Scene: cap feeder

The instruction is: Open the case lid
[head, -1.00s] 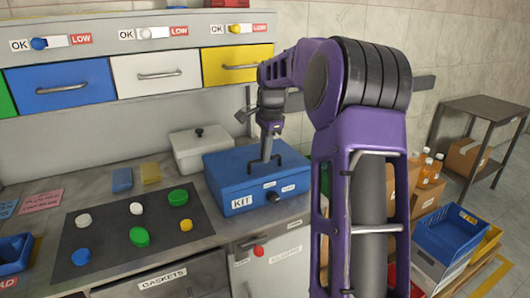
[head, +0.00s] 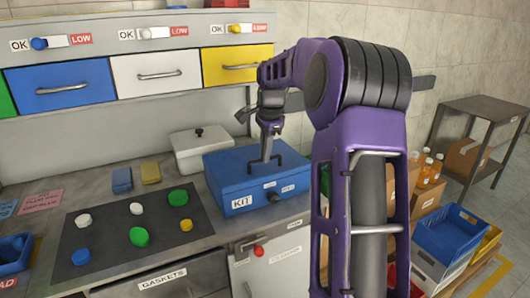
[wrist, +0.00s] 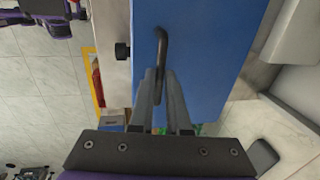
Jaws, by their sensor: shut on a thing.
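The blue case (head: 228,187) labelled KIT sits on the counter with its lid down. A dark bar handle (head: 283,165) stands on top of the lid, and a dark round knob (head: 272,197) is on the front face. My gripper (head: 265,158) is above the lid, its fingers shut on the handle. In the wrist view my gripper (wrist: 159,78) reaches the dark handle (wrist: 162,45) over the blue lid (wrist: 205,50). The fingers hide part of the handle.
A white lidded box (head: 195,150) stands close behind the case. A dark mat (head: 110,240) with several coloured caps lies to the left. Blue, white and yellow drawers (head: 155,75) hang above.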

